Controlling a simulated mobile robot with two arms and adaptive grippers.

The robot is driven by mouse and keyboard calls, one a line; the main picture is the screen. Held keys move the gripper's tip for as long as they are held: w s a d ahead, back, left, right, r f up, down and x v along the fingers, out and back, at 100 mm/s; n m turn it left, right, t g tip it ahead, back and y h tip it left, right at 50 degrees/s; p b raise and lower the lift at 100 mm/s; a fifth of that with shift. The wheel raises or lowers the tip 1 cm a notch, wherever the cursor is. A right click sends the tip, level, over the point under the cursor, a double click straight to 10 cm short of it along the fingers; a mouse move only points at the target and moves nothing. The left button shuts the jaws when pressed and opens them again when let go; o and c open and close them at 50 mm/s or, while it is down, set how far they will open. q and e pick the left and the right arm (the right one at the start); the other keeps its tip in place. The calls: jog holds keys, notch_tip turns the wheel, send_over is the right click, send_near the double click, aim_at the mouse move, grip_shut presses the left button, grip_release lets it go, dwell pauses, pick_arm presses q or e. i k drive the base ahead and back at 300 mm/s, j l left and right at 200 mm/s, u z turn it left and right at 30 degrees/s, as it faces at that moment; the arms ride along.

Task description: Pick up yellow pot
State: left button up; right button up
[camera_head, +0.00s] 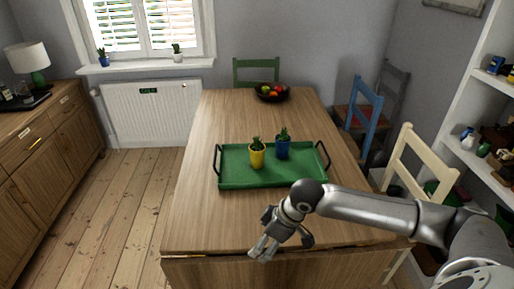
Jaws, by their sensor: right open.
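A yellow pot (257,159) with a small green plant stands upright on a green tray (235,178) on the wooden table. A blue pot (282,149) with a plant stands just to its right on the same tray. My right gripper (284,249) is over the near edge of the table, in front of the tray. Its fingers are spread apart and empty, clear of the yellow pot. My left gripper is not in view.
The tray has dark handles at both ends. A dark fruit bowl (271,92) sits at the table's far end. A cream chair (420,165) and a blue chair (364,110) stand along the right side. The table's left part is clear.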

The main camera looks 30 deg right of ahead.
aim_at(257, 149)
jog(key=i+l, duration=1.2)
jog(key=i, duration=0.2)
